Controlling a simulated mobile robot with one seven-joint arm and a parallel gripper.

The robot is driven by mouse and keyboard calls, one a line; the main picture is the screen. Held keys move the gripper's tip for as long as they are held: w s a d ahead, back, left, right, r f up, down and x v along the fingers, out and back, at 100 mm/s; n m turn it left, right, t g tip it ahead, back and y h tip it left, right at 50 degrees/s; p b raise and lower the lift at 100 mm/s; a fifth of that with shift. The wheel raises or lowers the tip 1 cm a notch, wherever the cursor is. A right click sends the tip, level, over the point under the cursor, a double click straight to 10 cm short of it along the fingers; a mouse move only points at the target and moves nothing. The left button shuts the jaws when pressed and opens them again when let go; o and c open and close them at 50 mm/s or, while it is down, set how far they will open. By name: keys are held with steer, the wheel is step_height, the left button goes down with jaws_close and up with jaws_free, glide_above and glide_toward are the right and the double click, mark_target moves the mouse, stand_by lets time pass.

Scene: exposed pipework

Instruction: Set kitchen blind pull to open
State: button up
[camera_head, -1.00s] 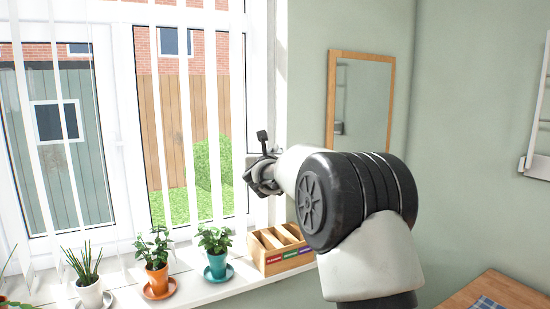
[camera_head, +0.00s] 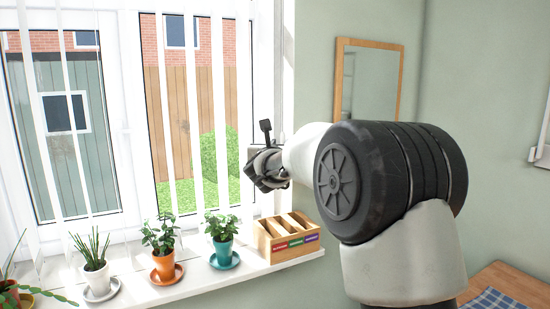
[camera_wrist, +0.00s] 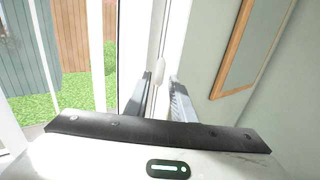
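Vertical white blinds (camera_head: 195,110) hang in separate narrow slats across the window in the head view, with gaps between them. In the wrist view, a small white pull (camera_wrist: 158,71) shows by the window frame's right side, between the tips of my gripper (camera_wrist: 160,78). The two fingers are apart, and I cannot tell whether either touches the pull. In the head view my gripper (camera_head: 268,172) is at the window's right edge; the pull cannot be made out there.
The sill (camera_head: 205,280) below holds several potted plants, including one in a teal pot (camera_head: 222,252), and a wooden divided box (camera_head: 285,238). A wood-framed mirror (camera_head: 398,70) hangs on the wall to the right. A table (camera_head: 510,285) stands at the lower right.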

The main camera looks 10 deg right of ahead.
steer(key=b+v, duration=0.1)
steer(key=v, duration=1.1)
steer(key=shift+s, duration=0.25)
